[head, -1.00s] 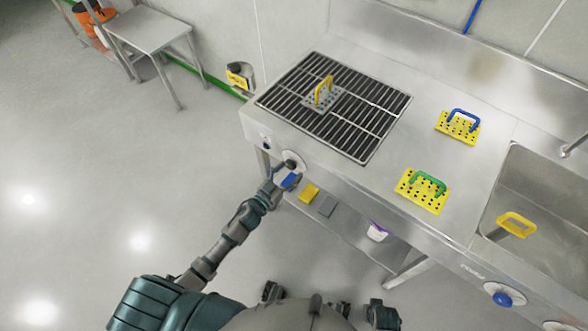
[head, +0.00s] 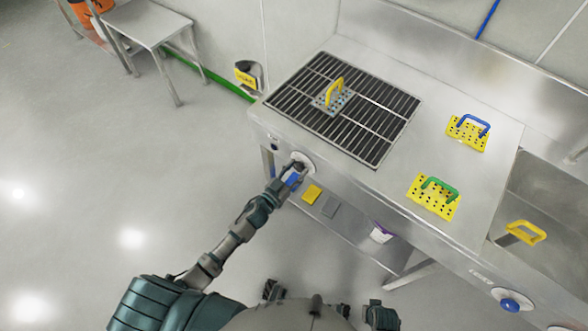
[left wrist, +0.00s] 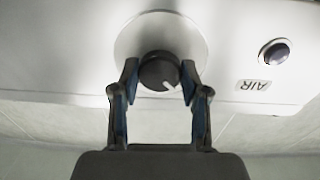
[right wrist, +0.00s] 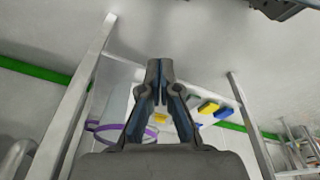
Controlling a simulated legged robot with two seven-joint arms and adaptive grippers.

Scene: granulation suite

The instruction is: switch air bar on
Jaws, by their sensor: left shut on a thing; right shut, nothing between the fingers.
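A black round knob (left wrist: 158,72) with a white pointer mark sits on a pale round plate on the bench's front panel. My left gripper (left wrist: 159,82) is shut on this knob, one finger on each side. In the head view my left gripper (head: 293,174) is at the round plate (head: 304,160) below the grate's near left corner. Beside the knob in the left wrist view are a small dark round button (left wrist: 275,52) and the label "AIR" (left wrist: 254,85). My right gripper (right wrist: 160,75) is shut and empty, away from the panel.
On the steel bench (head: 395,165) are a black grate (head: 375,130), a yellow-handled plate (head: 335,98) on it, and blue-handled (head: 467,132) and green-handled (head: 433,198) yellow plates. A sink (head: 550,185) is right.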

